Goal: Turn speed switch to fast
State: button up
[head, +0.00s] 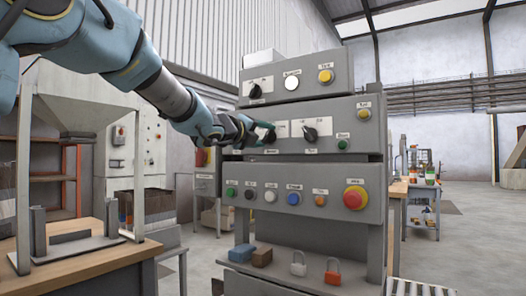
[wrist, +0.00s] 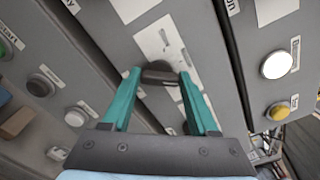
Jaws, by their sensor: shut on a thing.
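A black rotary switch (wrist: 158,72) sits on a white scale plate (wrist: 160,42) on the grey middle panel. My gripper (wrist: 159,80) has one teal finger on each side of this switch and is shut on it. In the head view, my gripper (head: 258,131) reaches in from the left to the left switch of the middle panel and mostly hides it. The plate's position marks and the label under it are too small to read, so I cannot tell which setting the switch points to.
A second black rotary switch (head: 310,134) is close on the right, with a green button (head: 342,144) beyond it. The upper panel has another black switch (head: 255,91), a white button (head: 291,83) and a yellow button (head: 326,76). Below are several buttons and a red mushroom button (head: 355,198).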

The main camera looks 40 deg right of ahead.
jog(key=shift+f+m+b, duration=0.15)
jog(key=shift+m+b, duration=0.95)
jog(key=shift+m, duration=0.3)
jog(key=o, duration=1.4)
jog(key=b+v, duration=0.1)
jog(key=v, duration=0.9)
jog(key=shift+s+a, duration=0.1)
jog(key=shift+a, duration=0.25)
